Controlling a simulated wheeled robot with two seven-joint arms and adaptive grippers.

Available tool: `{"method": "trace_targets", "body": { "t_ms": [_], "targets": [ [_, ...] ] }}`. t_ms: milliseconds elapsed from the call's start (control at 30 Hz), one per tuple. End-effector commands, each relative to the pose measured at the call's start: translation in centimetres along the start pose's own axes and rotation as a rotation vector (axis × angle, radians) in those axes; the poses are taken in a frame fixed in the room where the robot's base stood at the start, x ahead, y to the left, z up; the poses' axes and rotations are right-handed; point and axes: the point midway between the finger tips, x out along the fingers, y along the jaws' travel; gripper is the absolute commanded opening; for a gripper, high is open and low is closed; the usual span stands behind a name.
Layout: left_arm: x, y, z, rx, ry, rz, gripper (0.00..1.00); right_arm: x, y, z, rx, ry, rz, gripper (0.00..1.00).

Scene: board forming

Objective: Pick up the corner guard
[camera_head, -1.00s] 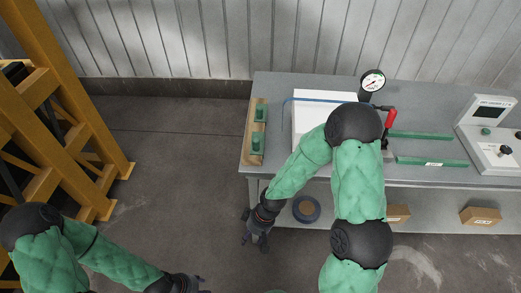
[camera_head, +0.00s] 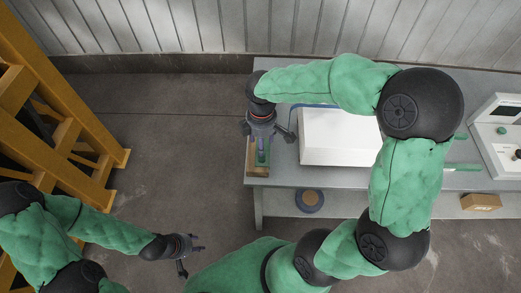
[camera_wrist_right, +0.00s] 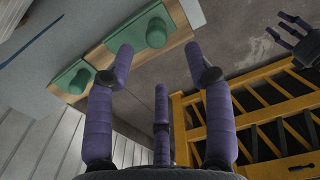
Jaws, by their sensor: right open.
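Two green pieces with round knobs sit on a wooden strip (camera_head: 257,172) at the table's left end. One green piece (camera_head: 263,157) shows below my right gripper in the head view; the other is hidden there. In the right wrist view I see a nearer green piece (camera_wrist_right: 155,33) and another green piece (camera_wrist_right: 78,80). I cannot tell which is the corner guard. My right gripper (camera_head: 262,148) is open and empty above the strip, its spread fingers (camera_wrist_right: 158,62) apart from the pieces. My left gripper (camera_head: 188,255) is open and empty over the floor.
A white box (camera_head: 335,138) stands on the grey table (camera_head: 290,176) right of the strip. A control unit (camera_head: 497,135) is at the right. A blue roll (camera_head: 309,200) and a cardboard box (camera_head: 481,202) lie on the lower shelf. A yellow frame (camera_head: 60,110) stands left; floor between is free.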

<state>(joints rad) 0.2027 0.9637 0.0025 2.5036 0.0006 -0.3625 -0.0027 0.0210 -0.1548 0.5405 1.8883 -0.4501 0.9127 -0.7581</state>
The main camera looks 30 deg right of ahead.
Motion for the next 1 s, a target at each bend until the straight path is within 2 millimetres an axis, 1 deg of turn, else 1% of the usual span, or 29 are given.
{"method": "trace_targets", "body": {
  "t_ms": [33,100,200,367,467,733,833,1000],
  "targets": [
    [0.4,-0.1,0.0,0.0,-0.001,0.0,0.4,1.1,0.0,0.0,0.001,0.0,-0.002,0.53],
    [0.6,-0.2,0.0,0.0,-0.001,0.0,0.4,2.0,0.0,0.0,0.003,-0.001,-0.002,0.53],
    [0.8,-0.3,0.0,0.0,0.0,0.0,0.4,2.9,0.0,0.0,0.002,0.0,-0.001,0.53],
    [0.9,-0.3,0.0,0.0,0.0,0.0,0.4,3.5,0.1,0.0,0.002,0.001,0.0,0.53],
    [1.1,-0.4,-0.1,0.0,0.0,0.0,0.4,4.3,0.2,0.0,0.003,0.001,-0.001,0.53],
    [2.3,-0.8,-0.1,0.0,0.0,0.0,0.4,8.0,0.5,0.1,0.002,0.001,-0.002,0.53],
    [2.4,-0.8,-0.1,0.0,0.0,0.0,0.4,8.5,0.5,0.1,0.003,0.001,-0.001,0.53],
    [2.3,-0.8,-0.1,0.0,0.0,0.0,0.4,8.4,0.5,0.1,0.003,0.002,0.0,0.53]
  ]
}}
